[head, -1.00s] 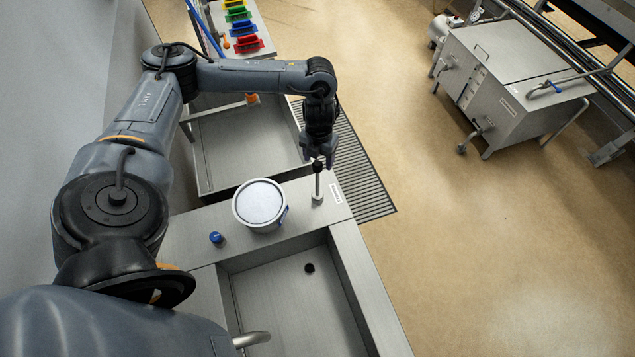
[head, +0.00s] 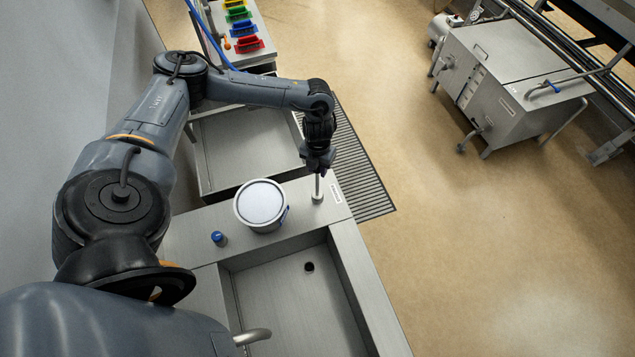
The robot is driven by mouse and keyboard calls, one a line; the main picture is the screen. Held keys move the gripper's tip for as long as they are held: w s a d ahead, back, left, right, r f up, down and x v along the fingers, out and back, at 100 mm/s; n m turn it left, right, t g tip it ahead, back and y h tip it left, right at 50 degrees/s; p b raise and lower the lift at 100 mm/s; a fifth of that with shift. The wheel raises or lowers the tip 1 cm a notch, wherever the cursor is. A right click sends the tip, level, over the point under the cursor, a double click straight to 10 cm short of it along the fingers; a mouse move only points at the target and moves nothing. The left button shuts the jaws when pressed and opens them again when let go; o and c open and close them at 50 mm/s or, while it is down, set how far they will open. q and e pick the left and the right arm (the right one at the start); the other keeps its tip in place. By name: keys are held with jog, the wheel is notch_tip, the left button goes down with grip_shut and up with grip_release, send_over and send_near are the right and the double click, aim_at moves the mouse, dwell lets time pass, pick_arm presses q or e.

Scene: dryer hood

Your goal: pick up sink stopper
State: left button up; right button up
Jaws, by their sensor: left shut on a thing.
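The sink stopper (head: 318,193) is a thin upright metal rod with a pale round base. It stands on the metal counter (head: 190,240) at the far end of the sink, right of a white tub. My left gripper (head: 318,170) points down over it and is shut on the top of the rod; the fingers hide the rod's top end. The base appears to rest on the counter. My right gripper does not show.
The white tub (head: 262,205) stands close left of the stopper. A small blue-capped item (head: 218,238) is on the counter. The sink basin (head: 290,300) with a dark drain hole (head: 309,267) lies nearer. A floor grate (head: 355,165) is beyond.

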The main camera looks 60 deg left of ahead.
pick_arm(q)
jog(key=shift+c, duration=1.1)
jog(key=shift+r, duration=0.1)
jog(key=shift+r, duration=0.5)
notch_tip(320, 180, up, 2)
jog(key=shift+w+b, duration=0.1)
jog(key=shift+b, duration=0.55)
jog(key=w+d+r+p, duration=0.2)
jog(key=d+r+p, duration=0.4)
jog(key=d+r, duration=0.5)
jog(key=shift+d+r+p, duration=0.25)
jog(key=shift+r+p, duration=0.15)
jog(key=shift+r, duration=0.5)
